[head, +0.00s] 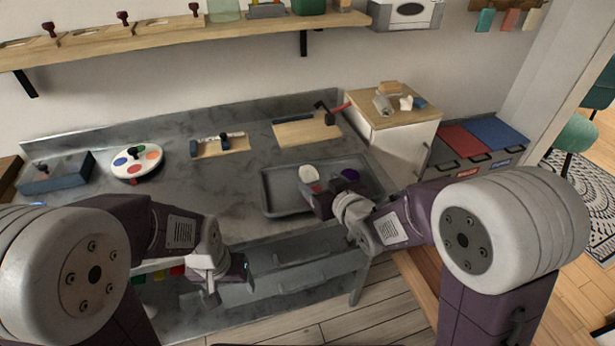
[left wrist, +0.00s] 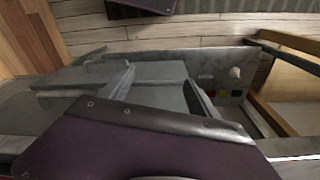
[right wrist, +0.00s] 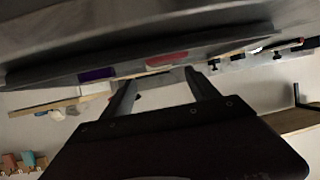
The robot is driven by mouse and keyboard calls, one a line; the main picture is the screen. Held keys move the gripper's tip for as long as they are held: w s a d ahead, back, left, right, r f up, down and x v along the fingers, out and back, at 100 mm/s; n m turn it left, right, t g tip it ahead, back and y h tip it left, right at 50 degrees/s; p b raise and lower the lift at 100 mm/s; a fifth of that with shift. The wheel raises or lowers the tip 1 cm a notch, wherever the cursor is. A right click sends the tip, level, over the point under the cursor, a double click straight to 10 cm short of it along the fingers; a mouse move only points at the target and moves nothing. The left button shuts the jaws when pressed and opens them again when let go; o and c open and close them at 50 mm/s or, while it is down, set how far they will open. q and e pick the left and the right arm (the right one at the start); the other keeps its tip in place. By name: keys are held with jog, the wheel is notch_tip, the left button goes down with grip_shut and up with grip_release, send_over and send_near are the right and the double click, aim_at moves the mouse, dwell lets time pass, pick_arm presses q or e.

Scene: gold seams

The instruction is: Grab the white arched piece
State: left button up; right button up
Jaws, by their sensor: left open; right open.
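A white rounded piece (head: 309,174) lies in the grey tray (head: 272,201) on the counter in the head view; its arch shape is too small to confirm. A red piece (head: 316,187) and a purple piece (head: 350,174) lie in the same tray. My right gripper (head: 312,200) is over the tray's front part, near the white piece and apart from it. In the right wrist view its jaws (right wrist: 162,78) are open and empty, with the red piece (right wrist: 167,60) beyond them. My left gripper (head: 212,288) is open and empty, low at the counter's front.
A wooden-topped cabinet (head: 405,125) right of the tray holds small items, including another white piece (head: 406,103).

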aim_at(310, 175)
jog(key=b+x, duration=0.1)
jog(key=x, duration=0.5)
jog(key=shift+w+a+f, duration=0.1)
jog(key=shift+w, duration=0.05)
jog(key=shift+c, duration=0.3)
grip_shut()
